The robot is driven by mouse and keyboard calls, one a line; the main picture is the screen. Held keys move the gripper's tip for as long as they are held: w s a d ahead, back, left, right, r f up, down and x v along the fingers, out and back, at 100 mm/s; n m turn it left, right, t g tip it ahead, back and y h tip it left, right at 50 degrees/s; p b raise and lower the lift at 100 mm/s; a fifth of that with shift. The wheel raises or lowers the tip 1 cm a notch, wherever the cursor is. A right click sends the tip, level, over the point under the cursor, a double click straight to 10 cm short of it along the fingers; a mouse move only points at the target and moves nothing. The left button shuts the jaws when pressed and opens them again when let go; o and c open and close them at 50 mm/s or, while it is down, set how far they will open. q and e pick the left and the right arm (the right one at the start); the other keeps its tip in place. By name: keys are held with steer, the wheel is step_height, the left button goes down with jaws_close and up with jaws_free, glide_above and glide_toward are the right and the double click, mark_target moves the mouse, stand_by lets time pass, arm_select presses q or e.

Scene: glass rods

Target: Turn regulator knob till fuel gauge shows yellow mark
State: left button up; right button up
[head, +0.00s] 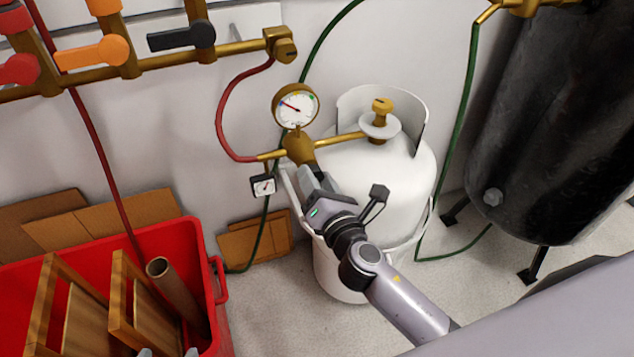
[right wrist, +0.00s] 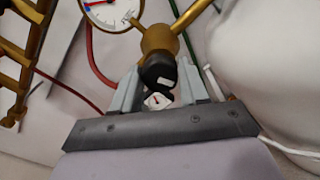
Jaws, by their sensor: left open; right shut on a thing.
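The fuel gauge (head: 295,106) is a round white dial in a brass rim above the brass regulator (head: 298,148). Its red needle points to the upper left. In the right wrist view the gauge (right wrist: 108,10) is cut by the top edge, with the needle close to a blue mark. The black regulator knob (right wrist: 158,70) sits between the fingers of my right gripper (right wrist: 158,88), which is shut on it. In the head view my right gripper (head: 306,175) hides the knob. My left gripper (head: 168,353) shows only its fingertips at the bottom edge, apart and empty.
A white gas tank (head: 400,185) with a brass valve (head: 381,110) stands behind my right arm. A small square gauge (head: 263,186) hangs below the regulator. A red crate (head: 215,275) holds wooden pieces at lower left. A dark tank (head: 540,130) stands at right.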

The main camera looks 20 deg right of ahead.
arm_select(q)
steer(key=shift+w+d+r+b, duration=0.35)
steer(key=shift+d+b, duration=0.1)
steer(key=shift+d, duration=0.05)
arm_select(e)
steer(key=m, duration=0.4)
steer(key=shift+m, duration=0.4)
steer(key=o, duration=1.1)
steer(key=shift+c, duration=0.2)
steer(key=shift+s, duration=0.1)
steer(key=s, duration=0.7)
steer(key=shift+d, duration=0.15)
